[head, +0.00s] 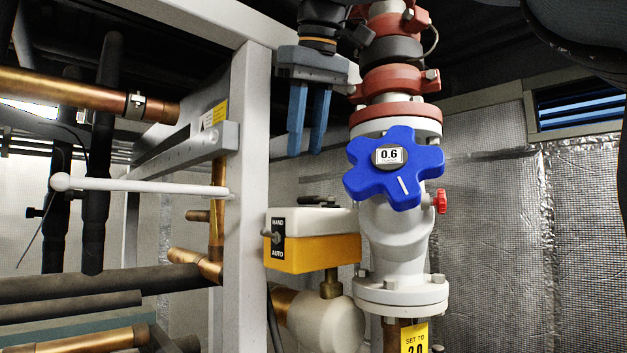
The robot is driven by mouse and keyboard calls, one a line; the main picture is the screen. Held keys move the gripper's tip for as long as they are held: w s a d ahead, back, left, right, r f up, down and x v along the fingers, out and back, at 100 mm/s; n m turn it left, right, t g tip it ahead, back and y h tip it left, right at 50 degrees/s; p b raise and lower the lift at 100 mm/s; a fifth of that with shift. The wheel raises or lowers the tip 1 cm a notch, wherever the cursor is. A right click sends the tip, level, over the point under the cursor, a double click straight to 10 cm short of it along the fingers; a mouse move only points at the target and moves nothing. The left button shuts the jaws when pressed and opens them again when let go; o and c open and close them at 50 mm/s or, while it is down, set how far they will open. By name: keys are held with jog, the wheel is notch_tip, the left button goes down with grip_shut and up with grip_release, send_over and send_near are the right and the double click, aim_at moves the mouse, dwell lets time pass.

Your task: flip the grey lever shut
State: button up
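A long light grey lever (145,186) with a ball at its left end lies nearly level in the head view, left of the upright post. Its right end meets the post's face near a copper pipe. A small grey toggle (271,236) sits on the yellow and white box, beside a HAND/AUTO label. I cannot tell for sure which is the task's lever. My gripper (304,152) hangs with its blue fingers pointing down, apart and empty. It is above the yellow box and well to the right of the long lever, touching neither.
A blue star-shaped handwheel (394,168) marked 0.6 is close to the right of my gripper on a grey valve body (398,235). A light grey post (247,180) stands between my gripper and the long lever. Copper and black pipes (85,95) crowd the left.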

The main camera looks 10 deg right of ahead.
aim_at(305, 197)
jog(key=shift+w+d+p+x, duration=0.1)
jog(key=shift+d+p+x, duration=0.15)
jog(key=shift+x, duration=1.3)
jog(key=shift+w+d+p+x, duration=0.15)
jog(key=shift+p+x, duration=0.15)
jog(key=shift+x, duration=1.2)
jog(key=shift+w+d+p+x, duration=0.15)
jog(key=shift+p+x, duration=0.1)
jog(key=shift+x, duration=1.3)
jog(key=shift+r, duration=0.15)
jog(key=shift+c, duration=0.3)
grip_shut()
